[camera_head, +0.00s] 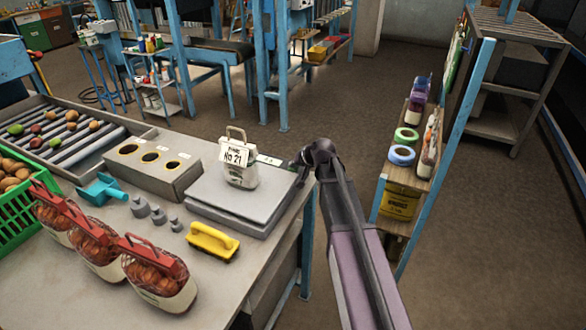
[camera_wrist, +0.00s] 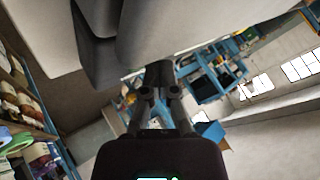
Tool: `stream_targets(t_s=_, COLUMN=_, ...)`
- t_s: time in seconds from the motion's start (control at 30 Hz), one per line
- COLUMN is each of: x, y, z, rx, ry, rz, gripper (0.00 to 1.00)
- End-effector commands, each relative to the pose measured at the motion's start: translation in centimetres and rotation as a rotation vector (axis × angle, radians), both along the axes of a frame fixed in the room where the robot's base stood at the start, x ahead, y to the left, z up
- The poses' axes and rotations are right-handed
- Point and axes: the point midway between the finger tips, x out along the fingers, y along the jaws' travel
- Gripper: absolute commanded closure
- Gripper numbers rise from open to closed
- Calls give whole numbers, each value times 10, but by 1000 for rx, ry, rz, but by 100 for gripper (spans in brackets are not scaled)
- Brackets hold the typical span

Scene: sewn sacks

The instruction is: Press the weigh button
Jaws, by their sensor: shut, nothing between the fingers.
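The scale (camera_head: 225,208), a flat grey platform, sits near the right end of the workbench. A small pale sack (camera_head: 240,177) with a handle and a tag reading "No 21" stands upright on it. A small light panel with dark marks (camera_head: 268,160) shows at the scale's far right edge; I cannot make out a separate weigh button. My gripper (camera_head: 302,163) is shut and empty, just right of the scale's far right corner. In the wrist view, my gripper's fingertips (camera_wrist: 158,70) are close to a pale grey surface above them; contact cannot be told.
Red-topped net sacks (camera_head: 160,275) stand at the bench front. A shelf with tape rolls (camera_head: 402,156) is right of my arm.

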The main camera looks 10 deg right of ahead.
Motion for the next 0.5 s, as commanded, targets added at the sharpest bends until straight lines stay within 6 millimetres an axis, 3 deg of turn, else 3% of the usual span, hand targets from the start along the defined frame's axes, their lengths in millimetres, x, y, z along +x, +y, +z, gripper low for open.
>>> stream_targets(t_s=0.5, x=0, y=0, z=6, rx=0, ry=1, rz=1, gripper=100)
